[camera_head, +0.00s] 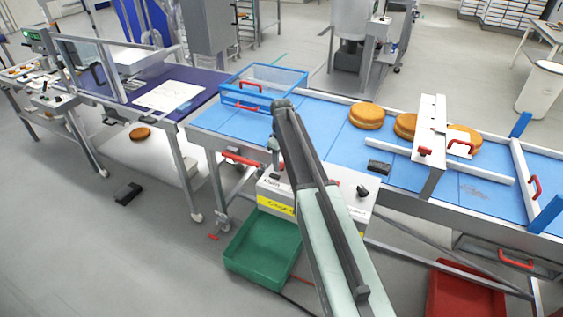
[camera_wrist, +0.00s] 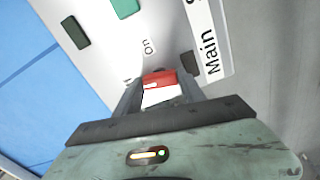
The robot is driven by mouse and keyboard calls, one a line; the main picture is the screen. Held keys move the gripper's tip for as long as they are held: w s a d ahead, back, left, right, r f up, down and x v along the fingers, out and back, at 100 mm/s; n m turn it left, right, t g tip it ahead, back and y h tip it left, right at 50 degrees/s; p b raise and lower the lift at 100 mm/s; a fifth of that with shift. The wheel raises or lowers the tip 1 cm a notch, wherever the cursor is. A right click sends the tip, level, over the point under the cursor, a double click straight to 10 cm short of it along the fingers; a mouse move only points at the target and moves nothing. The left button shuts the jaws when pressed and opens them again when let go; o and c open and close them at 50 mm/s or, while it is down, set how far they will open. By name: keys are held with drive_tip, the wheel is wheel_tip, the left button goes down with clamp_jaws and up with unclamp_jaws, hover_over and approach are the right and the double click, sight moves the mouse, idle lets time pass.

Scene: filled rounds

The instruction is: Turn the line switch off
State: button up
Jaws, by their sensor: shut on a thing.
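The control box (camera_head: 330,195) is grey with a yellow label and is fixed to the front of the blue conveyor. In the wrist view, its panel (camera_wrist: 105,62) carries the word "On" and a plate reading "Main", cut off at the edge. A red and white switch part (camera_wrist: 160,88) sits between my fingers there, just below these words. My gripper (camera_wrist: 160,95) is shut on this red part. In the head view my gripper (camera_head: 275,165) reaches down to the left end of the box, and it hides the switch.
A blue guard (camera_head: 290,76) with red handles stands over the conveyor (camera_head: 325,128). Browned rounds (camera_head: 367,116) lie on the belt near a white gate. A green crate (camera_head: 262,252) and a red crate (camera_head: 465,292) are below. The grey floor at left is mostly free.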

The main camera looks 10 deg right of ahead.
sight(282, 163)
drive_tip(key=shift+s+n, duration=0.1)
drive_tip(key=shift+n, duration=1)
drive_tip(key=o, duration=1.4)
drive_tip(key=shift+c, duration=0.2)
drive_tip(key=shift+r, duration=0.1)
wheel_tip(282, 163, up, 8)
drive_tip(key=p, duration=0.8)
drive_tip(key=shift+f, duration=0.25)
